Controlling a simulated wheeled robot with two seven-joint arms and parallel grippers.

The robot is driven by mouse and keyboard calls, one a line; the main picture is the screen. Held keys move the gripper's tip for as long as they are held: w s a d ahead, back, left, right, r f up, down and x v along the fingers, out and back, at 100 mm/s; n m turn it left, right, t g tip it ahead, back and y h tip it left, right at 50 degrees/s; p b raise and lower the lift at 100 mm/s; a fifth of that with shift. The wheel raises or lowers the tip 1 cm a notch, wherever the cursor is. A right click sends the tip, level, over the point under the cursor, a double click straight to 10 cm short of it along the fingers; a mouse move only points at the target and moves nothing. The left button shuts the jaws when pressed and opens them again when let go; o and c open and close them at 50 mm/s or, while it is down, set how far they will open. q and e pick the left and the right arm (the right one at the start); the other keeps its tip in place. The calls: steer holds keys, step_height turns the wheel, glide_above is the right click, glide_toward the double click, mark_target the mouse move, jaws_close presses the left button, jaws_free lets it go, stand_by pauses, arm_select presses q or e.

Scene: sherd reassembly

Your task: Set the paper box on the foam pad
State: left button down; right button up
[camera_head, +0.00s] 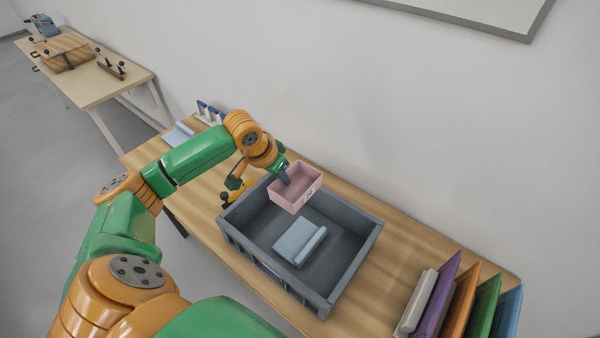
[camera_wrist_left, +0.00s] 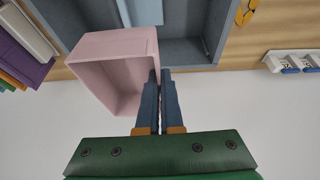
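The pink open-topped box (camera_head: 297,188), which I take as the paper box, hangs in the air over the back part of a grey crate. My left gripper (camera_head: 284,178) is shut on one side wall of it. In the left wrist view the box (camera_wrist_left: 108,68) is at the fingertips of the gripper (camera_wrist_left: 161,75), with its opening showing. A pale blue pad (camera_head: 298,243) with a raised ridge along one edge lies on the crate floor, apart from the box; it looks like the foam pad. My right gripper is not in view.
The grey crate (camera_head: 350,268) has raised walls around the pad. Upright coloured panels (camera_head: 462,296) stand at the table's right end. A yellow tool (camera_head: 237,190) lies by the crate's left side. Another light blue item (camera_head: 178,134) lies at the table's far left. A wall rises behind.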

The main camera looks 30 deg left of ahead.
mark_target(281, 187)
arm_select(q)
step_height(281, 187, down, 5)
steer(key=shift+d+f, duration=0.1)
step_height(281, 187, down, 12)
steer(key=b, duration=1.2)
steer(key=shift+f, duration=0.1)
steer(key=shift+f+b, duration=1.25)
steer(key=shift+f, duration=1.35)
steer(key=shift+f, duration=0.45)
steer(key=c, duration=1)
jaws_free()
steer(key=shift+r, duration=0.1)
